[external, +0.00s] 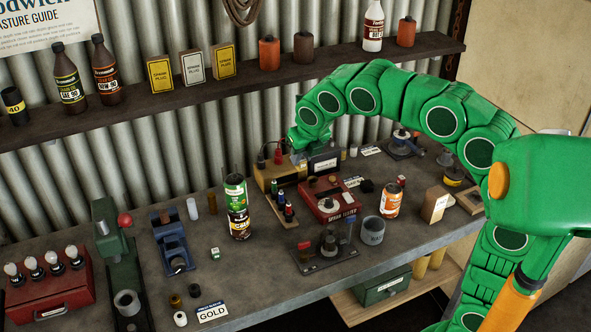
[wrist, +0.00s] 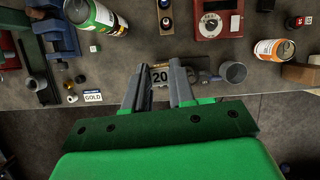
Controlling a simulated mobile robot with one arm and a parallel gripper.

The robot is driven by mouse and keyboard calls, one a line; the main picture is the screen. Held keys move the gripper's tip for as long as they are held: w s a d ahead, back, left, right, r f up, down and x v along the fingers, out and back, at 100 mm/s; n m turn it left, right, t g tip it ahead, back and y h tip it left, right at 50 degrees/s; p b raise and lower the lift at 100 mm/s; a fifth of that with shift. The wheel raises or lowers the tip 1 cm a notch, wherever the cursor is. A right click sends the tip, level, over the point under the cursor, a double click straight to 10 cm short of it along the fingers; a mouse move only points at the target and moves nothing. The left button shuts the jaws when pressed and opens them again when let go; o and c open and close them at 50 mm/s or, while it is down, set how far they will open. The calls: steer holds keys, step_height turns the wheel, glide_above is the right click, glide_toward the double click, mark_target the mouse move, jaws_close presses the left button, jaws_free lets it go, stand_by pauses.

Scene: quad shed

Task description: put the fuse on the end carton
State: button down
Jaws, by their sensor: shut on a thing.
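My gripper (wrist: 159,70) is shut on the fuse (wrist: 160,78), a small pale piece marked "20" between the fingertips in the wrist view. In the external view my gripper (external: 298,148) hangs over the back of the bench, below the shelf; I cannot make out the fuse there. Three cartons stand upright in a row on the wall shelf: a yellow left-end carton (external: 160,75), a white middle carton (external: 193,67) and a yellow right-end carton (external: 223,61). The gripper is apart from them, lower and to their right.
On the bench stand a red tester (external: 333,198), stacked cans (external: 237,207), a blue vise (external: 171,240) and an orange can (external: 391,201).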

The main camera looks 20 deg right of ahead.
steer(key=s+d+m+h, duration=0.2)
steer(key=s+d+m, duration=0.2)
steer(key=d, duration=0.8)
steer(key=s+d+m+h, duration=0.1)
steer(key=s+d+m, duration=0.3)
steer(key=d, duration=0.7)
steer(key=s+d+f+m+g+h, duration=0.1)
steer(key=s+d+m+g, duration=0.35)
steer(key=s+d, duration=0.95)
steer(key=m+t, duration=0.2)
glide_toward(441, 189)
steer(key=shift+d+g, duration=0.25)
steer(key=shift+d, duration=0.05)
steer(key=shift+w+d+f+h, duration=0.2)
steer(key=shift+w+f+h, duration=0.1)
steer(key=shift+w+f, duration=0.25)
steer(key=shift+f, duration=1.6)
steer(key=shift+f, duration=0.1)
